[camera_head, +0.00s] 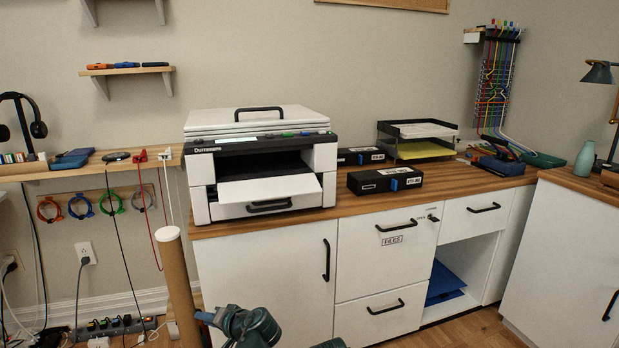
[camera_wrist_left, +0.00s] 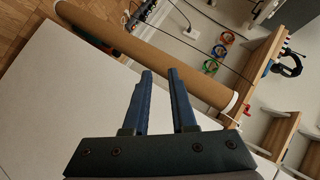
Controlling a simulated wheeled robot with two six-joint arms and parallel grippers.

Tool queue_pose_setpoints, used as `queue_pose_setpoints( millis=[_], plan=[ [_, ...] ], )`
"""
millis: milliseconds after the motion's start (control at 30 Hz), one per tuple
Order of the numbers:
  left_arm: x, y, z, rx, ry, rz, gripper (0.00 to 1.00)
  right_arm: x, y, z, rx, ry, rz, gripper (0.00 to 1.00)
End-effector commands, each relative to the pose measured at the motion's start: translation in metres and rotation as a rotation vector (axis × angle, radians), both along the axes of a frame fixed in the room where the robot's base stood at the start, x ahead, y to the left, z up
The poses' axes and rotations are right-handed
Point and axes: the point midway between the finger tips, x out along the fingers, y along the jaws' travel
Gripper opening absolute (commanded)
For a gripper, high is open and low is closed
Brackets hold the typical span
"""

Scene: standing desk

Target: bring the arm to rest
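My left arm (camera_head: 245,325) comes in at the bottom of the head view, in front of the white cabinet. In that view its blue fingertips (camera_head: 203,316) are beside a tall brown cardboard tube (camera_head: 176,275). In the left wrist view, my left gripper (camera_wrist_left: 160,76) has its two blue fingers apart with nothing between them. The tube (camera_wrist_left: 150,58) runs slantwise past the fingertips there, and I cannot tell whether they touch it. My right gripper does not show.
The white cabinet (camera_head: 262,265) with a wooden top carries a printer (camera_head: 262,130), black boxes (camera_head: 385,179) and a paper tray (camera_head: 418,140). At left, a wooden shelf (camera_head: 75,167) has cables hanging below it, and a power strip (camera_head: 110,328) lies on the floor.

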Motion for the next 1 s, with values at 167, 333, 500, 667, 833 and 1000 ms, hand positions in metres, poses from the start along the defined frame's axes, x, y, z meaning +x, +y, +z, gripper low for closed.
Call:
queue_pose_setpoints(
  millis=[167, 333, 500, 667, 833, 1000],
  plan=[
    [-0.052, -0.006, -0.067, -0.336, 0.192, 0.096, 0.25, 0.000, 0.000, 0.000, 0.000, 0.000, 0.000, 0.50],
    [-0.085, -0.032, -0.101, -0.580, 0.323, 0.121, 0.25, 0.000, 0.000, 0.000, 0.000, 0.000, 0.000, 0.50],
    [-0.107, -0.058, -0.115, -0.757, 0.414, 0.116, 0.25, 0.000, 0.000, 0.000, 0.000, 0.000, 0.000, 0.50],
    [-0.125, -0.081, -0.121, -0.903, 0.484, 0.100, 0.25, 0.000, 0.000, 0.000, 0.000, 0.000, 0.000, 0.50],
    [-0.137, -0.112, -0.110, -0.927, 0.551, 0.048, 0.25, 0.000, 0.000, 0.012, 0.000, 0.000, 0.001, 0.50],
    [-0.150, -0.140, -0.097, -0.873, 0.614, -0.007, 0.25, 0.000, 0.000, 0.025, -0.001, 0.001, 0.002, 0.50]
  ],
)
